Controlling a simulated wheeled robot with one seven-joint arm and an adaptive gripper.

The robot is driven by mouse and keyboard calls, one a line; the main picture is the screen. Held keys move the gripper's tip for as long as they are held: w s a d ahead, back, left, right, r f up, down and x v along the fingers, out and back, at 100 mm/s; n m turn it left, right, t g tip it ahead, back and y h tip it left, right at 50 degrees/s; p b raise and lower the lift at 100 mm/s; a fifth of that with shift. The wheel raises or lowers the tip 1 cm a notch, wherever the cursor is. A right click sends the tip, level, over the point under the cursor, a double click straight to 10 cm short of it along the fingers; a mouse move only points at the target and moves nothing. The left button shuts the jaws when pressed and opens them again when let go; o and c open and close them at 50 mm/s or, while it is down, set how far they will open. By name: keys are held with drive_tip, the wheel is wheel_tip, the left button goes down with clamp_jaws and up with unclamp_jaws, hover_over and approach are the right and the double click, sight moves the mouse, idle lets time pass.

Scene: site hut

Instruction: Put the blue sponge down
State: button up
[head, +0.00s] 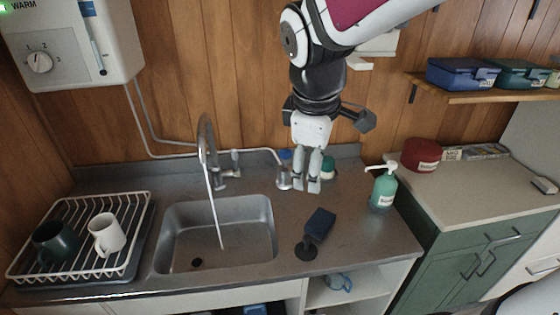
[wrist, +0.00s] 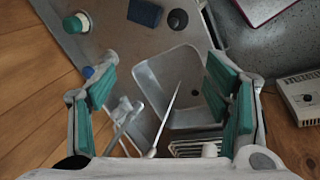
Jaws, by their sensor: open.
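The blue sponge (head: 320,222) rests on the grey counter (head: 365,245) to the right of the sink, beside a black round-based object (head: 306,249). In the wrist view the sponge (wrist: 145,12) is at the top edge, just left of the black round object (wrist: 178,20). My gripper (head: 307,185) hangs above the counter behind the sponge, apart from it. Its fingers are open, with nothing between them, and it also shows in the wrist view (wrist: 160,80).
The steel sink (head: 248,205) with its tap is left of the sponge. A dish rack (head: 140,215) with two mugs stands at far left. A green soap bottle (head: 383,190) stands at right. A blue-capped item (head: 285,155) and a green one (head: 328,165) are near the wall.

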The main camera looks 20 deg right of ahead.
drive_tip(key=s+a+r+m+t+y, duration=0.2)
drive_tip(key=s+a+r+m, duration=0.2)
drive_tip(key=s+m, duration=0.5)
drive_tip(key=shift+s+a+t, duration=0.4)
drive_tip(key=shift+s+a, duration=0.25)
drive_tip(key=shift+a, duration=0.4)
